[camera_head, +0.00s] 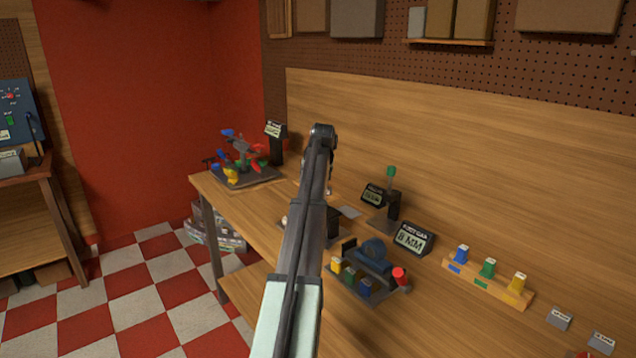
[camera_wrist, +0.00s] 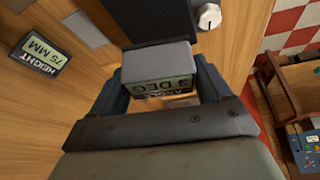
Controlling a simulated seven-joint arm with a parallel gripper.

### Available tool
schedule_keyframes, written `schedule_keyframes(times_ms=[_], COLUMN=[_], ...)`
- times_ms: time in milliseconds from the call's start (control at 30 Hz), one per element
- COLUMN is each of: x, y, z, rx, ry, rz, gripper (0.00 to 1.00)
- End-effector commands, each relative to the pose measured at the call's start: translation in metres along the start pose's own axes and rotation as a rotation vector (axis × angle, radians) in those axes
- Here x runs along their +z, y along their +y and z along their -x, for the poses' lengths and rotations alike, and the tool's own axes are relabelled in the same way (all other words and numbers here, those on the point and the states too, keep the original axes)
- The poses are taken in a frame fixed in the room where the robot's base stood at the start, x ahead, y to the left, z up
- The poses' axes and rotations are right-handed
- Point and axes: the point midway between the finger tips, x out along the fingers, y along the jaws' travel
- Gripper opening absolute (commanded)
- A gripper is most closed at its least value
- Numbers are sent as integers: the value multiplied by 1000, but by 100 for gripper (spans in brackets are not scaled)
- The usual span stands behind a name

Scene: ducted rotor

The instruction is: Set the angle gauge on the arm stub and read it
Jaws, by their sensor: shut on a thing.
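In the wrist view my gripper (camera_wrist: 160,82) is shut on the angle gauge (camera_wrist: 160,62), a small grey block with a pale display. The display faces the camera with its text upside down; DEG is readable, the figure is not clear. The gauge is near a black block (camera_wrist: 150,20) with a white knob; I cannot tell whether they touch. In the head view my arm hides the gripper and gauge. I cannot pick out the arm stub for sure; a drone-like frame with coloured parts (camera_head: 240,155) stands at the bench's far left end.
A height display reading 75 MM (camera_wrist: 40,55) lies to the left in the wrist view. On the bench are a blue duct fixture (camera_head: 374,252), an 8 MM display (camera_head: 413,239), a green-topped stand (camera_head: 391,200) and a wooden rack (camera_head: 487,280). Bare bench (camera_head: 450,325) shows at front right.

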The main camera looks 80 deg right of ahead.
Motion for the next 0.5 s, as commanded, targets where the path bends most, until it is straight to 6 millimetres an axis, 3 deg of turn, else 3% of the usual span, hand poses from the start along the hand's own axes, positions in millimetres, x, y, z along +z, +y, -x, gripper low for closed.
schedule_keyframes(times_ms=[200, 500], x=[0, 1], y=[1, 0], z=[0, 0], rx=[-54, -68], ry=[9, 13], rz=[145, 190], gripper=[42, 42])
